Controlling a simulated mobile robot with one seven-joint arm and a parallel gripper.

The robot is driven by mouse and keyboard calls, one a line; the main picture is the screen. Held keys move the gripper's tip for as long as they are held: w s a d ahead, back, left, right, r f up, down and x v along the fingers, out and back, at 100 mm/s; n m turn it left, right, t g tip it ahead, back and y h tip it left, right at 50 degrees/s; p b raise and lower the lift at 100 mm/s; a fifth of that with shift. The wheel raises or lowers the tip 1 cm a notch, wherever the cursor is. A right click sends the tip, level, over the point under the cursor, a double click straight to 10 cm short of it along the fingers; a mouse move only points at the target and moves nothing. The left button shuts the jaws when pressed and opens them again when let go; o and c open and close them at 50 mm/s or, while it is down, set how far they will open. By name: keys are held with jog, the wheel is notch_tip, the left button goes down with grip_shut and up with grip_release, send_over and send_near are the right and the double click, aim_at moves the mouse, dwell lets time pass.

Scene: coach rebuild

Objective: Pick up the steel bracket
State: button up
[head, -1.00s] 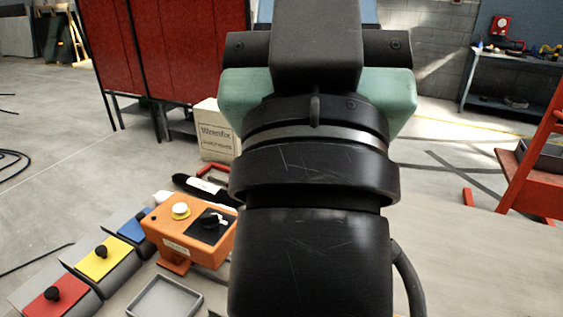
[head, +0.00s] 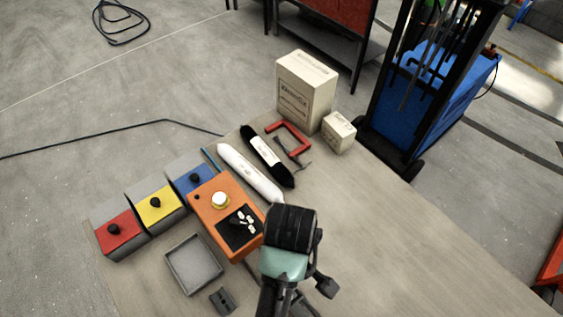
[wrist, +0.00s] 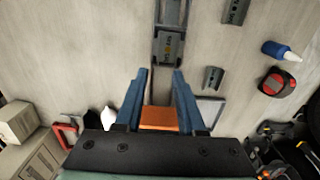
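A small grey metal piece that looks like the steel bracket (head: 222,300) lies on the table just below the grey tray, at the bottom of the head view. It also shows in the wrist view (wrist: 213,78), right of my fingers. A similar grey piece (wrist: 235,12) lies at the top edge of the wrist view; I cannot tell for certain which one is meant. My gripper (wrist: 160,72) has its two blue fingers apart with nothing held between them. It is above the table, apart from both pieces. In the head view its fingers are hidden or too small to read.
An orange control box (head: 228,216) stands by my arm, beside the tray (head: 193,265). Red, yellow and blue-topped bins (head: 155,203), a white cylinder (head: 250,172) and cartons (head: 305,90) are around it. A labelled grey block (wrist: 167,47) lies ahead of my fingers. The table's right side is clear.

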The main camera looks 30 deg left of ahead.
notch_tip(320, 180, down, 11)
jog(key=p, duration=0.2)
jog(key=shift+d+f+p, duration=0.1)
jog(key=shift+f+p, duration=0.1)
jog(key=shift+p, duration=0.15)
grip_shut()
dwell(1.4)
